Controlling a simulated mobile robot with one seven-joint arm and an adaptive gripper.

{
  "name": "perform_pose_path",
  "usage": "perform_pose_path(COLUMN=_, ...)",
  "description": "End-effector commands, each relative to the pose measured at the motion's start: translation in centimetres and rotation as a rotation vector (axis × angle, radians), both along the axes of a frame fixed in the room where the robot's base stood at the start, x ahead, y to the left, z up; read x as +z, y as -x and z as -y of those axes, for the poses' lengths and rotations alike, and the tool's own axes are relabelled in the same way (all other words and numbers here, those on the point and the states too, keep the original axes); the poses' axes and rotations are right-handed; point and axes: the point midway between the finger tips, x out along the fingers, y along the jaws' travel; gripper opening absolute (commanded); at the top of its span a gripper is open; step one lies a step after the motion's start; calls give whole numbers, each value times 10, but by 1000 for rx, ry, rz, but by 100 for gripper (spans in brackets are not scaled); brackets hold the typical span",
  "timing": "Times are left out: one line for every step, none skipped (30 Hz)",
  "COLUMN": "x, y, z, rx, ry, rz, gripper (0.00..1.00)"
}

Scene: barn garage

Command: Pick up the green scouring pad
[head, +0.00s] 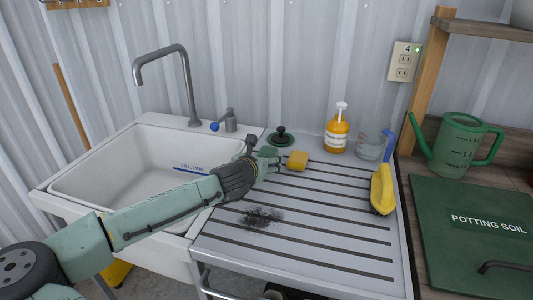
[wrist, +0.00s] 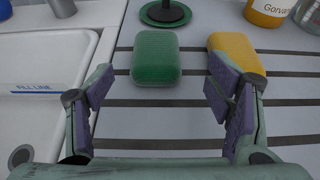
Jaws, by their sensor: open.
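The green scouring pad (wrist: 155,58) lies flat on the ribbed draining board (head: 300,232), in the upper middle of the wrist view. My gripper (wrist: 162,88) is open and empty. Its purple-padded fingers stand apart to the left and right, and the pad shows beyond them, roughly centred on the gap. In the head view my gripper (head: 270,161) is over the back left of the board, near the sink; there I cannot clearly tell the pad from the green finger parts.
A yellow sponge (wrist: 238,50) lies close right of the pad, ahead of my right finger. A dark green sink plug (head: 281,137) is behind. An orange soap bottle (head: 337,135), clear jug (head: 371,147) and yellow brush (head: 382,189) stand further right. The sink (head: 135,165) is left.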

Motion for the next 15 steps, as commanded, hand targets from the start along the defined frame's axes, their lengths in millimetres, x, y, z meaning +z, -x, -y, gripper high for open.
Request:
perform_pose_path(x=1, y=-8, z=1, rx=0, ry=2, rz=-3, gripper=73)
perform_pose_path(x=0, y=-13, z=2, rx=1, ry=4, rz=-3, gripper=73)
perform_pose_path(x=-1, y=-19, z=2, rx=0, ry=5, rz=-3, gripper=73)
perform_pose_path(x=-3, y=-23, z=3, rx=0, ry=4, rz=-2, gripper=73)
perform_pose_path(x=-6, y=-27, z=4, rx=-2, ry=3, rz=-2, gripper=73)
perform_pose_path(x=-8, y=-31, z=6, rx=-1, ry=3, rz=-1, gripper=73)
perform_pose_path(x=-9, y=-34, z=6, rx=0, ry=3, rz=-1, gripper=73)
perform_pose_path(x=-11, y=-36, z=7, rx=-1, ry=2, rz=-1, gripper=73)
perform_pose_path(x=-12, y=-38, z=8, rx=-1, ry=2, rz=-2, gripper=73)
perform_pose_path(x=-13, y=-39, z=8, rx=0, ry=2, rz=-2, gripper=73)
perform_pose_path(x=-13, y=-40, z=7, rx=-1, ry=1, rz=-1, gripper=73)
perform_pose_path(x=-14, y=-40, z=7, rx=-1, ry=1, rz=-1, gripper=73)
perform_pose_path(x=-14, y=-40, z=7, rx=0, ry=1, rz=-1, gripper=73)
perform_pose_path(x=-14, y=-40, z=7, rx=0, ry=1, rz=0, gripper=73)
perform_pose_path(x=-14, y=-40, z=7, rx=-1, ry=1, rz=0, gripper=73)
